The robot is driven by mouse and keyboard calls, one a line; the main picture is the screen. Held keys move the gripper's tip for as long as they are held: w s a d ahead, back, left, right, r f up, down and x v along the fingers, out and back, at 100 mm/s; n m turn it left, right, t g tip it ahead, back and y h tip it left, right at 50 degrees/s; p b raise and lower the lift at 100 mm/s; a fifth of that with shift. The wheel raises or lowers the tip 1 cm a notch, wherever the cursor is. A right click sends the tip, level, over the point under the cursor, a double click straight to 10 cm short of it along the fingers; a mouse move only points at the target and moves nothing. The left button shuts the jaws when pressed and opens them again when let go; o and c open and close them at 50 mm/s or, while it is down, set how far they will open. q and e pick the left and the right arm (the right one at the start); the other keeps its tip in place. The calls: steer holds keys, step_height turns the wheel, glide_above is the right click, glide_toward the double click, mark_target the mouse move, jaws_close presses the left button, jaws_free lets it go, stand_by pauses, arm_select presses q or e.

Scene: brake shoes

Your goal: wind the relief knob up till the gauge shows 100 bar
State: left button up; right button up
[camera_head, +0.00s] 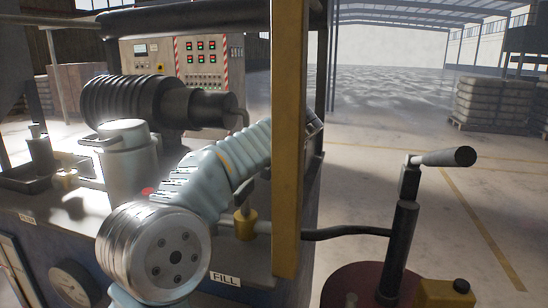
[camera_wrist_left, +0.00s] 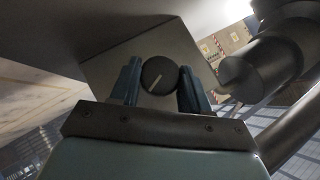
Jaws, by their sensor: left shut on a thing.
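The relief knob (camera_wrist_left: 158,75) is a round dark knob with a pale pointer line, in front of a grey block in the left wrist view. The line slants from the knob's middle to its lower left. My left gripper (camera_wrist_left: 160,86) has its two blue fingers on either side of the knob and is shut on it. In the head view my left arm crosses the middle and its gripper is hidden, so the knob is not seen there. My right gripper is in neither view.
A yellow post (camera_head: 289,140) stands close to my left arm. A ribbed dark motor (camera_head: 128,101) and a pale canister (camera_head: 126,160) stand on the bench. A hand pump lever (camera_head: 440,158) rises at the right. Open floor lies beyond it.

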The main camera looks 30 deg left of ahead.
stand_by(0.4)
arm_select(q)
steer(key=o, duration=1)
steer(key=shift+o, duration=0.2)
